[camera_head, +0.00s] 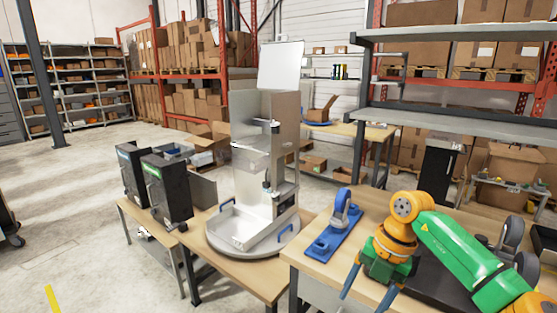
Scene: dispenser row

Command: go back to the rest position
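My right arm comes in from the right, in green and orange. Its gripper (366,294) points down over the right-hand table, with its two blue fingers spread apart. Nothing shows between the fingers, though the tips are close to the lower picture edge. My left gripper and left arm are not in view.
A metal dispenser stand (250,180) on a round plate is at the middle. Two black dispensers (166,190) stand left. Open floor lies at left.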

